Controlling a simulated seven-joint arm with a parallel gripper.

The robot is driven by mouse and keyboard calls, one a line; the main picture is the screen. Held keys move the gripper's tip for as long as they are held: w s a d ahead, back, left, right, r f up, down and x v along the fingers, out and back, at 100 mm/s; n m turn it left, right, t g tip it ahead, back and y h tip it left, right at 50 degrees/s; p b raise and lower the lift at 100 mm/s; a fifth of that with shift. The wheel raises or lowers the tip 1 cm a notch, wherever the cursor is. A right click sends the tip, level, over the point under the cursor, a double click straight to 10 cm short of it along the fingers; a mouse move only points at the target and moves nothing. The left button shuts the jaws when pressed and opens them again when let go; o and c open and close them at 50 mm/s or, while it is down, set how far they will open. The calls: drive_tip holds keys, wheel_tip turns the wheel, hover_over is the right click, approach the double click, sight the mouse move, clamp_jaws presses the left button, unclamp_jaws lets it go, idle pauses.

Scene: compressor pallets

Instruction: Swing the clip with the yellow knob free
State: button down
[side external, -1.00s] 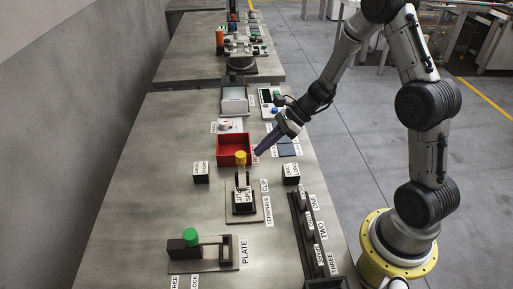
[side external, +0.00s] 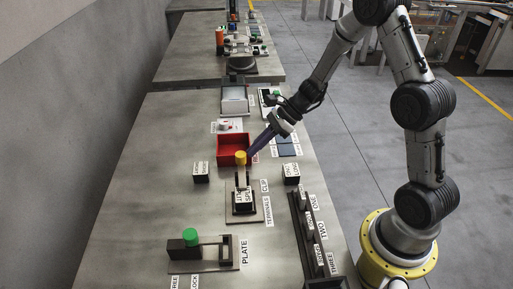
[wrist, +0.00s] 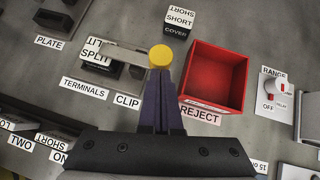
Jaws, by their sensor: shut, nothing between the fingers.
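The yellow knob (side external: 240,158) stands at the end of the clip (side external: 242,178), which rises from the terminals fixture (side external: 232,216) with its block marked SPLIT. In the wrist view the knob (wrist: 160,56) shows at the end of a flat grey clip arm (wrist: 132,55) that reaches over from the SPLIT block (wrist: 96,66). My gripper (wrist: 163,86), with purple fingers, is shut and empty. Its tips are right beside the knob in both views; I cannot tell whether they touch it.
A red reject bin (side external: 233,146) stands close behind the knob. A plate fixture with a green knob (side external: 191,236) is nearer the camera. The table's left part is clear.

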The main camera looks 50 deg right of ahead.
drive_tip(key=shift+w+n+g, duration=0.25)
drive_tip(key=shift+n+g, duration=0.05)
drive_tip(key=shift+n, duration=0.1)
drive_tip(key=w+a+n+g, duration=0.5)
drive_tip(key=n+g, duration=0.4)
drive_tip(key=n, duration=0.3)
drive_tip(key=shift+w+a, duration=0.25)
drive_tip(key=shift+a, duration=0.5)
idle(0.6)
drive_tip(key=v, duration=1.2)
drive_tip(key=shift+w, duration=0.1)
